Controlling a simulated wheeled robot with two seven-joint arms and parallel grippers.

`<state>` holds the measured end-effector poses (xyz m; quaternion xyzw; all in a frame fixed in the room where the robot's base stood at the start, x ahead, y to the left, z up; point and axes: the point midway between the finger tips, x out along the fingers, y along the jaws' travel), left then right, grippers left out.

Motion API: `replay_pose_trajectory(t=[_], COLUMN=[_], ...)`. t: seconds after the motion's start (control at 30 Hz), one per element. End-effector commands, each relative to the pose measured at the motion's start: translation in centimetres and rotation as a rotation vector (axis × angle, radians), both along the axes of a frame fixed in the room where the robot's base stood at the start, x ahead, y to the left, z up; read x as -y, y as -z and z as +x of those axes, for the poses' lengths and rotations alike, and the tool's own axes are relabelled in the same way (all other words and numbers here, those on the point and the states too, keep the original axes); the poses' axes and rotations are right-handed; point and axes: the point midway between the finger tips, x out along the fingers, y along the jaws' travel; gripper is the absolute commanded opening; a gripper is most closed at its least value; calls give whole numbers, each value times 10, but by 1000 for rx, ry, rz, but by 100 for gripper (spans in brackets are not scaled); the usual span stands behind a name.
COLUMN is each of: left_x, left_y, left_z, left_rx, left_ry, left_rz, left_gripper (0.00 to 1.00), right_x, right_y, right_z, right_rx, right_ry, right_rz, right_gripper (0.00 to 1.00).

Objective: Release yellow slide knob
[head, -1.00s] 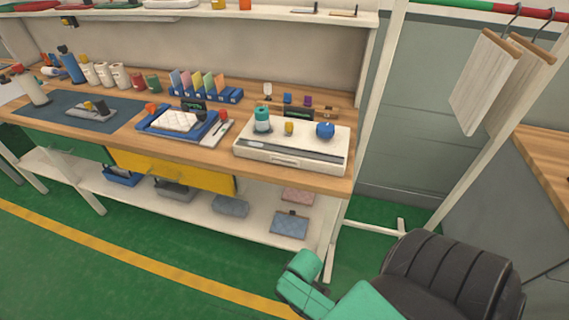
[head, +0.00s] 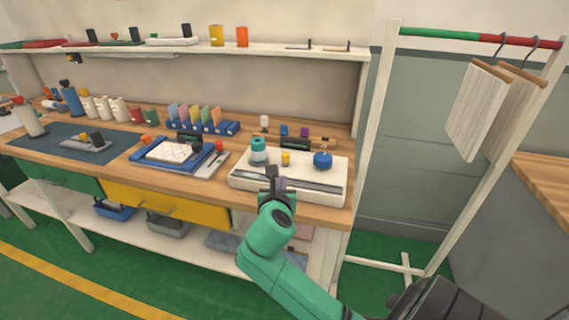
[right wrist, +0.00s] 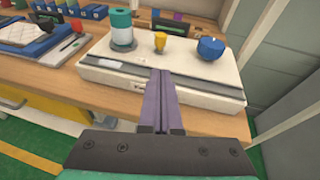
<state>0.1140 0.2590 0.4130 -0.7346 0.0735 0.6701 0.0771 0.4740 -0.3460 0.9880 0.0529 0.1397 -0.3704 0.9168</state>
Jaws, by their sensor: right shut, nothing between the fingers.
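The yellow knob (head: 285,158) stands on the white slide device (head: 334,190) at the right end of the bench, between a teal-and-white cylinder (head: 259,151) and a blue round knob (head: 322,160). In the right wrist view the yellow knob (right wrist: 160,41) stands upright beyond my fingertips, with a clear gap. My right gripper (head: 276,178) is at the front edge of the device, shut and empty. Its closed purple fingers (right wrist: 160,75) point over the dark strip along the device. My left gripper is not in view.
A blue tray with a white pad (head: 172,152) lies left of the device. Coloured cards in a blue holder (head: 203,126) stand behind it. A yellow drawer (head: 168,206) is under the bench top (head: 340,216). A garment rack (head: 388,110) stands to the right.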

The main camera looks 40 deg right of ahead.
Motion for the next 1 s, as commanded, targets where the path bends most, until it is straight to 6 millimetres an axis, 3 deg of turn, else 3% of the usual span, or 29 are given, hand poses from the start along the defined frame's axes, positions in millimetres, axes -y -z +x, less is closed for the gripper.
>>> replay_pose_trajectory(t=[0.37, 0.8, 1.0], left_x=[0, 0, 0], left_y=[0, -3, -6], left_z=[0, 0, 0], left_rx=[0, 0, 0], left_ry=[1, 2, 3], left_rz=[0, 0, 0], left_gripper=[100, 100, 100], right_x=[8, 70, 90], right_y=[5, 32, 31], right_z=[8, 72, 93], right_rx=[0, 1, 0], right_ry=[1, 2, 1], right_rz=[6, 8, 7], right_gripper=[0, 0, 0])
